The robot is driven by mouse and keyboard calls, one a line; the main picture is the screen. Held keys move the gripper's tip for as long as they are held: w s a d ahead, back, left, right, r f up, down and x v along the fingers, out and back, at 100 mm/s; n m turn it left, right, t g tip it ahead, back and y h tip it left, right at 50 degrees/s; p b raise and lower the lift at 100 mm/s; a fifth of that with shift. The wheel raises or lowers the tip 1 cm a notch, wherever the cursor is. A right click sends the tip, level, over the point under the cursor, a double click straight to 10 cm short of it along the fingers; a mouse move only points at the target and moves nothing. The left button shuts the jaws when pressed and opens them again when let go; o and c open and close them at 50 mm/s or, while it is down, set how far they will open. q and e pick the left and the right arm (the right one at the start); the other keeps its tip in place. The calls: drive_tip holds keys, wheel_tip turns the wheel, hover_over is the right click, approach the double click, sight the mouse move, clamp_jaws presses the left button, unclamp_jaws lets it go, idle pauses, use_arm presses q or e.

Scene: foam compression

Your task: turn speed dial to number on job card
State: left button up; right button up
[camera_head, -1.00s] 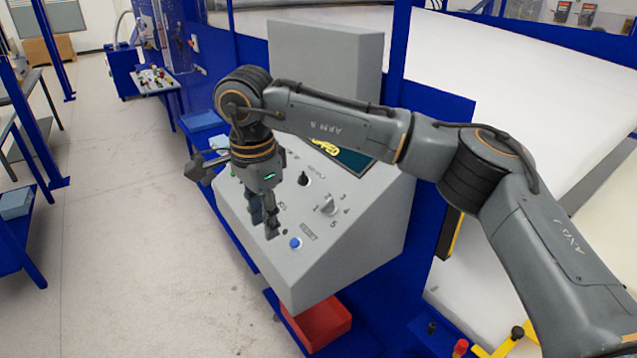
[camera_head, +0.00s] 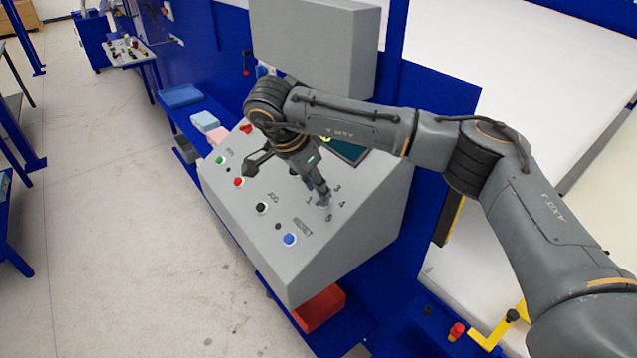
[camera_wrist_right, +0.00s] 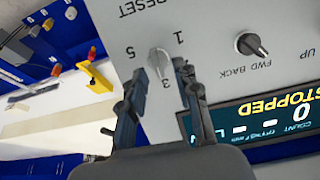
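The speed dial is a pale knob on the sloping grey control panel (camera_head: 330,250). In the right wrist view, the dial (camera_wrist_right: 160,62) sits between my two fingertips, with the numbers 1, 3 and 5 legible around it. My right gripper (camera_head: 323,199) is at the dial in the head view and largely covers it. In the right wrist view my right gripper (camera_wrist_right: 161,70) is open, one finger on each side of the knob; I cannot tell if they touch it. The dial's exact setting is unclear. No job card can be made out. My left gripper is out of view.
A black FWD/BACK knob (camera_wrist_right: 251,45) and a display reading STOPPED (camera_wrist_right: 250,118) are near the right finger. A blue button (camera_head: 289,239), black knob (camera_head: 261,208) and red button (camera_head: 239,182) line the panel. A red bin (camera_head: 320,306) is below.

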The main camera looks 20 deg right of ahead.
drive_tip(key=shift+d+f, duration=0.2)
drive_tip(key=shift+f, duration=0.2)
drive_tip(key=shift+s+d+f, duration=0.1)
drive_tip(key=shift+f, duration=0.45)
drive_tip(key=c, duration=0.7)
clamp_jaws()
drive_tip(key=shift+n+b, duration=0.55)
drive_tip(key=shift+n, duration=0.65)
drive_tip(key=shift+w+n, duration=0.2)
drive_tip(key=shift+n, duration=0.6)
drive_tip(key=n, duration=0.3)
drive_tip(key=shift+g+h+b, duration=0.4)
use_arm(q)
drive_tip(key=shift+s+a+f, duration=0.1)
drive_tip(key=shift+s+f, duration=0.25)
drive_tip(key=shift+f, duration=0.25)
use_arm(e)
drive_tip(key=shift+a+n+h, duration=0.2)
drive_tip(key=shift+n+h, duration=0.1)
drive_tip(key=shift+n, duration=1.8)
drive_tip(key=shift+f, duration=0.1)
